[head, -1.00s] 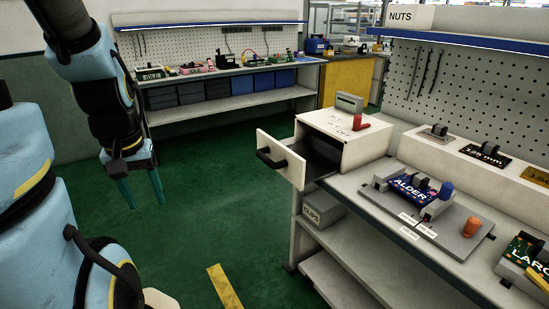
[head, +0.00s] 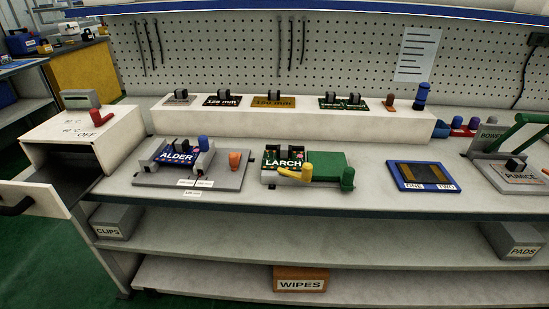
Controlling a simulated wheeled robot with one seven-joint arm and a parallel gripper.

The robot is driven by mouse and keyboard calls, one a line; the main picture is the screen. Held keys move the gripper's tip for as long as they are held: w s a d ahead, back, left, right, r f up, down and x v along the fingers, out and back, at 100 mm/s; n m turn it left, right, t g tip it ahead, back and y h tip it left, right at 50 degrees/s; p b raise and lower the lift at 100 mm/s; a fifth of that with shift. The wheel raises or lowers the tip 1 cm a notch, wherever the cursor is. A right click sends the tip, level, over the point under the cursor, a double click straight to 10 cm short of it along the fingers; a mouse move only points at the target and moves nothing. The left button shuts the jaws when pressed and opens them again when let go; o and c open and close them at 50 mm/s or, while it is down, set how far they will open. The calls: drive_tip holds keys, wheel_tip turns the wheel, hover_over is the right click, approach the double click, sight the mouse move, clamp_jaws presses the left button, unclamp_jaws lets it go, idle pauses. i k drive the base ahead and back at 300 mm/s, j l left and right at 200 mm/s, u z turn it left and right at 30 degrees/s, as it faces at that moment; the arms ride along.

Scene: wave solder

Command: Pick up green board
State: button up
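A dark green board marked LARCH (head: 284,161) lies at the left end of a fixture on the bench, with small dark clamps or parts on top. A plain green block (head: 326,167) adjoins it on the right, and a yellow handle (head: 294,173) crosses its front edge. Another dark green piece (head: 343,104) lies on the white riser behind, with black knobs on it. I cannot tell from the picture alone which is the task's green board. My gripper is not in view now.
A blue ALDER board (head: 176,155) sits in a grey fixture to the left. The open-drawer white oven (head: 75,141) stands further left. A blue-framed ONE/TWO tray (head: 423,176) and a PUMICE fixture (head: 519,176) are to the right. Bare bench lies between them.

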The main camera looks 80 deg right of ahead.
sight(284, 157)
drive_tip(key=z, duration=2.35)
drive_tip(key=i+j+u, duration=0.55)
drive_tip(key=i+l, duration=0.05)
drive_tip(key=l, duration=0.05)
